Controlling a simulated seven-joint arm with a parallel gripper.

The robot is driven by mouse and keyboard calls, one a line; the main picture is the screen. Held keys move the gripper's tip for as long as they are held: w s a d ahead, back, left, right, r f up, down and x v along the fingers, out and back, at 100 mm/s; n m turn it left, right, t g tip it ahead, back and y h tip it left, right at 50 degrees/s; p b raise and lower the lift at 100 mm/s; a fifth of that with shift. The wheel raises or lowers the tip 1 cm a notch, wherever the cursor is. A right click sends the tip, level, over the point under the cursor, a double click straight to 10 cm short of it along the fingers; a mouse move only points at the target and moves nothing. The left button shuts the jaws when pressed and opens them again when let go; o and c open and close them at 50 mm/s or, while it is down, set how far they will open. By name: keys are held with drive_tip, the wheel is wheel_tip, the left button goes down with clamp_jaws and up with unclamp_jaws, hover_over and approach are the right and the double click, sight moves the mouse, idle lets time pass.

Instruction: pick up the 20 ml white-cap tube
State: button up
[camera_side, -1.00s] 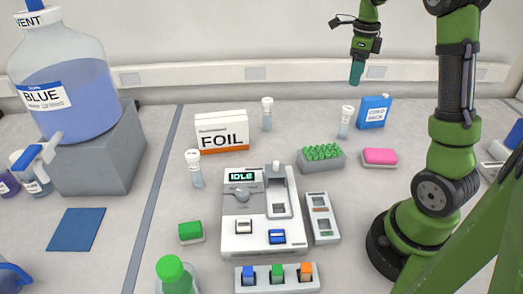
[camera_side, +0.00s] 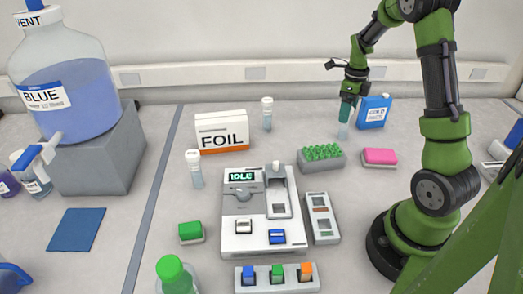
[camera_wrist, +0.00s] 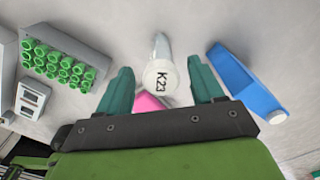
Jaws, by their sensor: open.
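A white-cap tube (camera_side: 344,131) stands at the back right, just left of the blue cold pack, with its cap hidden by my gripper (camera_side: 347,112). In the wrist view the same tube (camera_wrist: 161,46) shows its white cap marked K23 between my teal fingers. My gripper (camera_wrist: 164,73) is open, pointing down over the cap, with a visible gap on each side. Two more white-cap tubes stand upright, one right of the foil box (camera_side: 267,118) and one below it (camera_side: 195,172). I cannot read volumes on any of them.
The cold pack (camera_side: 373,112) stands close to the right of my gripper. A green-topped rack (camera_side: 321,165) and a pink block (camera_side: 380,157) lie in front. The foil box (camera_side: 221,132) and the IDLE device (camera_side: 255,220) are farther left.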

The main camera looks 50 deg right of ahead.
wheel_tip(320, 180, down, 4)
drive_tip(key=shift+w+f, duration=0.1)
drive_tip(key=shift+f, duration=0.1)
drive_tip(key=shift+c, duration=0.3)
drive_tip(key=c, duration=1.1)
